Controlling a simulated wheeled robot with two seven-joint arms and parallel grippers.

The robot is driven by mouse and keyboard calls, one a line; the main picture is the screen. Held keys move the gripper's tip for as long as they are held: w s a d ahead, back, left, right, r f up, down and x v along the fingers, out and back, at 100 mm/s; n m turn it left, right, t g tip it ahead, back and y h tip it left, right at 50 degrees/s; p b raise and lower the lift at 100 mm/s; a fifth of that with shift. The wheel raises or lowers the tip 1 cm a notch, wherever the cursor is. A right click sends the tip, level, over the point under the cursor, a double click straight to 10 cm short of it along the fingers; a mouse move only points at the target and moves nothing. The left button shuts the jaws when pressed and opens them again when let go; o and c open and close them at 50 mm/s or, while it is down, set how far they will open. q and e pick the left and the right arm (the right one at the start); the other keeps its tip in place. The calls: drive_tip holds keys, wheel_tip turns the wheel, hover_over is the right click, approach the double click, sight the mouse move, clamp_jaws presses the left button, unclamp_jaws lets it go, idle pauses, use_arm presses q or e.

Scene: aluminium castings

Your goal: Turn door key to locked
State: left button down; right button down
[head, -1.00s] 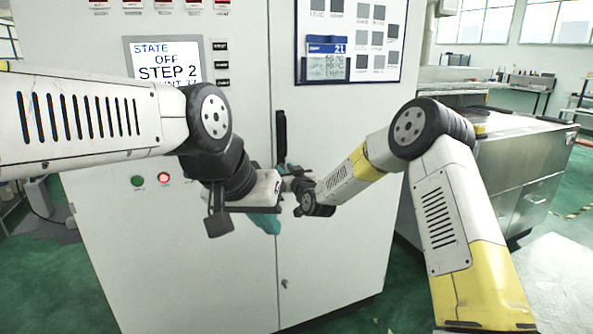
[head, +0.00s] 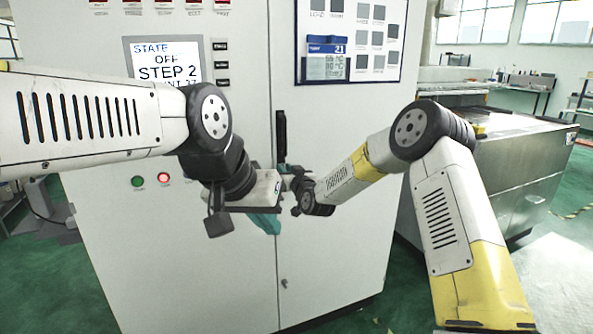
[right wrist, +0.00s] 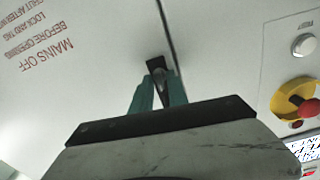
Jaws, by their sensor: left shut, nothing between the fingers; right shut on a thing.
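The door key (right wrist: 160,84) shows in the right wrist view as a dark grey piece in front of a black lock plate (right wrist: 156,62) on the pale cabinet, beside the door seam. My right gripper (right wrist: 158,92) is shut on the key, with one teal finger on each side. In the head view my right gripper (head: 283,169) is mostly hidden behind my wrists, near the black door handle (head: 281,135). The key is hidden there. My left gripper (head: 265,223) is lower, shut and empty, in front of the cabinet door.
The cabinet (head: 330,260) fills the middle. A screen (head: 165,62) reads STATE OFF, STEP 2. A green and a red light (head: 163,178) sit below it. The right wrist view shows a red and yellow stop button (right wrist: 305,106). A metal bench (head: 520,165) stands right.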

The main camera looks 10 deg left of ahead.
drive_tip(key=m, duration=1)
drive_tip(key=shift+d+f+m, duration=0.1)
drive_tip(key=shift+m, duration=0.3)
idle(0.4)
drive_tip(key=c, duration=1.6)
unclamp_jaws()
drive_tip(key=shift+o, duration=0.2)
drive_tip(key=v, duration=0.7)
drive_tip(key=shift+s+d, duration=0.25)
drive_tip(key=shift+s, duration=0.05)
